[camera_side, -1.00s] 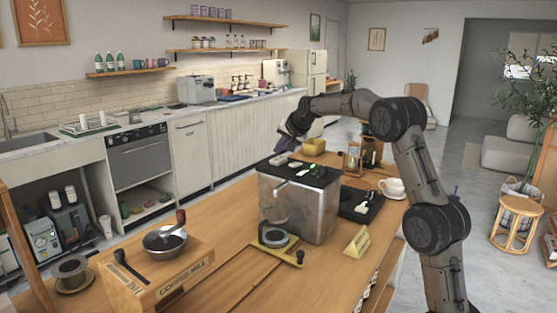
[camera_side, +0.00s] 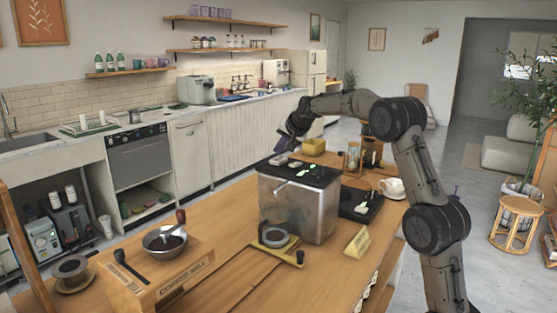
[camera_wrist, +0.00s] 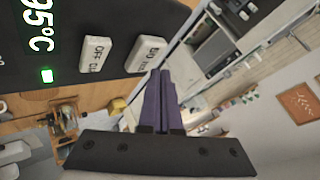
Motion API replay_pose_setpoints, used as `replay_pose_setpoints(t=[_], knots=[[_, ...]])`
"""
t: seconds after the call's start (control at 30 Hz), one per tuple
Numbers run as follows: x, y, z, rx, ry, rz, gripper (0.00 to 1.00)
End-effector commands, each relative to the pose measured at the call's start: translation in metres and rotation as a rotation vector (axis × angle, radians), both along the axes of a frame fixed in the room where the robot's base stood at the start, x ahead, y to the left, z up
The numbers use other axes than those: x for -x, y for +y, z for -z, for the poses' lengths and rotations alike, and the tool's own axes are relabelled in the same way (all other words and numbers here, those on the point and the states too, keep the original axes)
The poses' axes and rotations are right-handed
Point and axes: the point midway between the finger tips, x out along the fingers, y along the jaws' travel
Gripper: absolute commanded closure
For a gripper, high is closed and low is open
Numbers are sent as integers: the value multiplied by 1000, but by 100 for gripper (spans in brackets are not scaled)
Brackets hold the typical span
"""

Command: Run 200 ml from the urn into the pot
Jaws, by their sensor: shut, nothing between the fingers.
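The urn (camera_side: 300,200) is a metal box with a black top on the wooden counter. In the wrist view, its black panel (camera_wrist: 70,18) shows "95°C", a lit green square and two pale buttons, an off button (camera_wrist: 98,54) and another button (camera_wrist: 146,53) whose lettering is hard to read. My gripper (camera_wrist: 157,75) has purple fingers, shut and empty, with tips by the lower edge of the second button. I cannot tell whether they touch it. In the side view my gripper (camera_side: 283,143) is over the urn's far left edge. I cannot make out the pot for certain.
A black tray (camera_side: 360,205) lies right of the urn, with a white cup (camera_side: 392,187) beyond it. A yellow box (camera_side: 313,146) and an hourglass (camera_side: 352,157) stand behind. A coffee mill (camera_side: 160,270) is at the front left.

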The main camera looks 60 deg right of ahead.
Motion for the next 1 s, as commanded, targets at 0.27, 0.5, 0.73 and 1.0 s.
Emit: replay_pose_setpoints(t=[0.27, 0.5, 0.73, 1.0], knots=[[0, 0, 0, 0, 0, 0, 100], [0, 0, 1, 0, 0, 0, 100], [0, 0, 8, 0, 0, 0, 100], [0, 0, 9, 0, 0, 0, 100]])
